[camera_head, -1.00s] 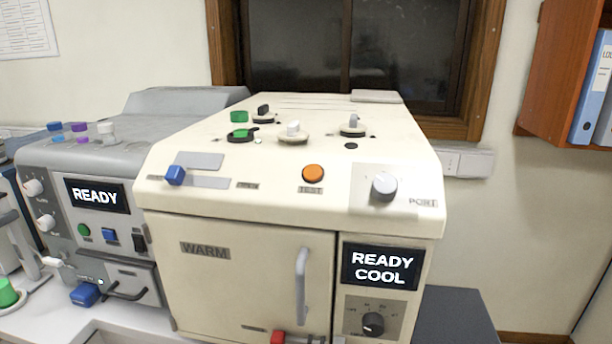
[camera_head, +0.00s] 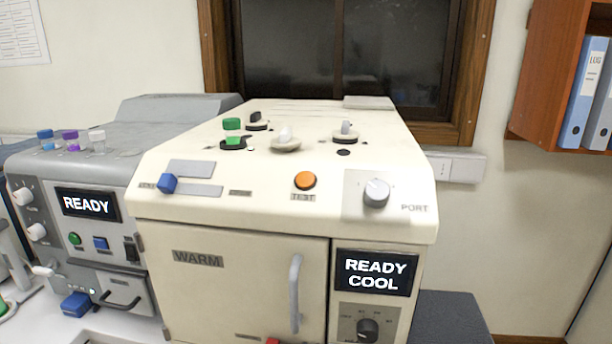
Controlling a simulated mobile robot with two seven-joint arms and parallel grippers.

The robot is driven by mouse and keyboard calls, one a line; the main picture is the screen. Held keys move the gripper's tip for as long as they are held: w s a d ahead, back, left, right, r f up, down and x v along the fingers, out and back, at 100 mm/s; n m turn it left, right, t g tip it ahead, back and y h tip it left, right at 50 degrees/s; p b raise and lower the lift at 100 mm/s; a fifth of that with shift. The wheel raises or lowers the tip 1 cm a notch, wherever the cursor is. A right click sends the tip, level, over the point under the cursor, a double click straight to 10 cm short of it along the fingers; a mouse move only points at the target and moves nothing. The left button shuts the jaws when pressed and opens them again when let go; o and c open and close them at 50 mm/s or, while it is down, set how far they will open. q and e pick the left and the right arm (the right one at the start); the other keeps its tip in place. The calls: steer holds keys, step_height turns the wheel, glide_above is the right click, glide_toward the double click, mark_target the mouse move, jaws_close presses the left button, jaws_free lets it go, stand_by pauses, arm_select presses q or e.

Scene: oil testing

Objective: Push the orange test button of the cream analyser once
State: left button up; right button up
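The cream analyser (camera_head: 230,218) stands in the middle of the head view. Its orange test button (camera_head: 305,180) is on the front part of the sloped top, above a label reading TEST. The analyser's display (camera_head: 374,272) reads READY COOL. A round grey knob (camera_head: 376,192) sits to the right of the button, by the PORT label. A blue slider (camera_head: 168,183) is to its left. Nothing covers the button. Neither of my grippers shows in the view.
A grey machine (camera_head: 75,170) with a READY display stands close on the left, with small capped vials on top. A green-capped vial (camera_head: 232,132) and several knobs stand on the cream top. A wooden shelf (camera_head: 550,85) with binders hangs at upper right.

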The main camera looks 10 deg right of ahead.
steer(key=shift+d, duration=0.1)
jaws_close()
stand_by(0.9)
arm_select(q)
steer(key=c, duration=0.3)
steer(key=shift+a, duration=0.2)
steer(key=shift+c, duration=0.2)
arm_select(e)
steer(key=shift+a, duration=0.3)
